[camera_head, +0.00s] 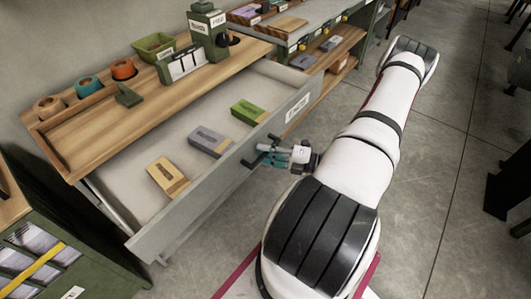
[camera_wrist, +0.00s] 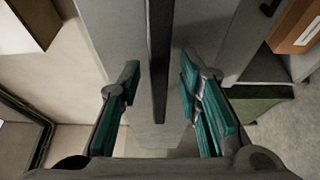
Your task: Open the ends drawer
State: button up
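A wide grey drawer (camera_head: 225,160) stands pulled well out from under the wooden bench top in the head view. A white label (camera_head: 297,107) is on its front, too small to read surely. A dark bar handle shows in the wrist view (camera_wrist: 159,60), upright in the picture. My gripper (camera_head: 272,155) is at the outer side of the drawer front, by the handle. In the wrist view my gripper's (camera_wrist: 160,80) teal-padded fingers are spread on either side of the bar, with gaps visible. I cannot tell whether either finger touches the drawer front.
Tan, grey and green boxes (camera_head: 248,111) lie inside the drawer. The bench top (camera_head: 110,130) holds tape rolls (camera_head: 88,86), a green bin (camera_head: 154,45) and a green device (camera_head: 208,33). A green cabinet (camera_head: 60,255) stands at lower left.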

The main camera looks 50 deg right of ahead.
jog(key=v, duration=1.2)
jog(key=shift+r, duration=0.1)
dwell(0.4)
jog(key=w+a+r+n+g+y+p, duration=0.1)
jog(key=w+a+r+n+g, duration=0.3)
jog(key=a+r+n+g, duration=0.65)
jog(key=w+a+r+n+g+y+p, duration=0.1)
jog(key=w+a+r+n+g, duration=0.4)
jog(key=r+n, duration=0.9)
jog(key=s+a+r+n+t+h, duration=0.1)
jog(key=s+a+r+n+h, duration=0.2)
jog(key=n, duration=0.5)
jog(key=s+a+r+n+t+h, duration=0.1)
jog(key=s+a+r+n+h, duration=0.2)
jog(key=a+r+n, duration=0.3)
jog(key=s+a+r+n+t+h+p, duration=0.1)
jog(key=s+a+r+n+h, duration=0.2)
jog(key=n, duration=0.7)
notch_tip(320, 180, up, 2)
jog(key=s+a, duration=0.1)
jog(key=a, duration=0.1)
jog(key=shift+a+n, duration=0.25)
jog(key=shift+n, duration=0.1)
